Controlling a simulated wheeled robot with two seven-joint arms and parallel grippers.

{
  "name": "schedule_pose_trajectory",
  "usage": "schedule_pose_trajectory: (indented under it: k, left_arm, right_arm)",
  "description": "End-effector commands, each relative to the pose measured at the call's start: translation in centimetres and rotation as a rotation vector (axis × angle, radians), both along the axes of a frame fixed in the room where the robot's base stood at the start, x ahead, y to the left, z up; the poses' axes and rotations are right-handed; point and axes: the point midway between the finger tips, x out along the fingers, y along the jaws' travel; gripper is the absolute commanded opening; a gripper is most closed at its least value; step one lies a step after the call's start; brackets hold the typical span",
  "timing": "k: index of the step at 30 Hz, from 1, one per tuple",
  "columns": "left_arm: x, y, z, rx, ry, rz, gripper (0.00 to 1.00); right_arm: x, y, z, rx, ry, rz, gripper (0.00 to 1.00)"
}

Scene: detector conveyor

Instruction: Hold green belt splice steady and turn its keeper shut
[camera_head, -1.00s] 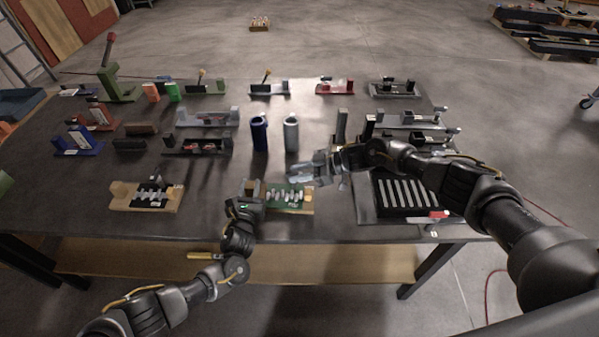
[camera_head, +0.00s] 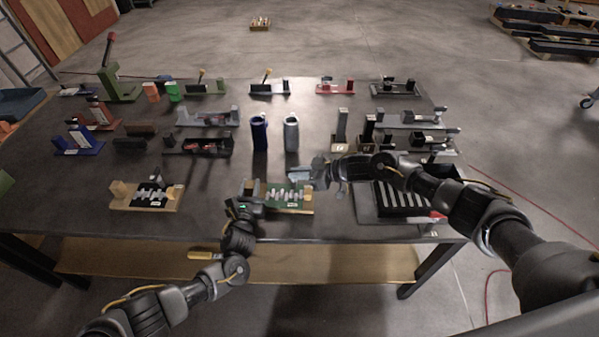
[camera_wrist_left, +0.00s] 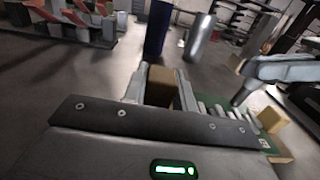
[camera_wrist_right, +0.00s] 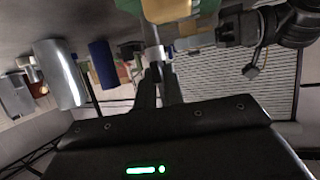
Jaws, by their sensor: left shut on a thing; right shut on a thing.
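The green belt splice (camera_head: 290,209) lies near the table's front edge. It has a green bed, a row of pale metal pieces and wooden end blocks. My left gripper (camera_head: 249,188) is shut on the wooden block at its left end; in the left wrist view this brown block (camera_wrist_left: 163,84) sits between the fingers. My right gripper (camera_head: 299,174) is at the splice's back edge, right of the left gripper. In the right wrist view its fingers (camera_wrist_right: 157,72) are close together on a small pale part. I cannot tell clearly whether this is the keeper.
A similar wooden splice (camera_head: 145,204) lies to the left. A blue cylinder (camera_head: 259,133) and a grey cylinder (camera_head: 291,133) stand behind the splice. A dark slotted tray (camera_head: 366,208) lies to the right, under my right arm. Bare table lies between the two splices.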

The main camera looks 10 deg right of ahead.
Motion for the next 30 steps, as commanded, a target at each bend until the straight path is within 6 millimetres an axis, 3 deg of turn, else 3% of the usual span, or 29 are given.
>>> schedule_pose_trajectory:
  k: [15,30]
  left_arm:
    - [-0.05,-0.24,0.02,0.000,0.000,-0.005,0.00]
    - [-0.09,-0.32,0.05,-0.001,-0.001,-0.007,0.00]
  right_arm:
    - [-0.69,0.61,-0.07,0.004,0.003,-0.403,0.00]
    - [-0.67,0.57,0.01,0.001,0.003,-0.559,0.00]
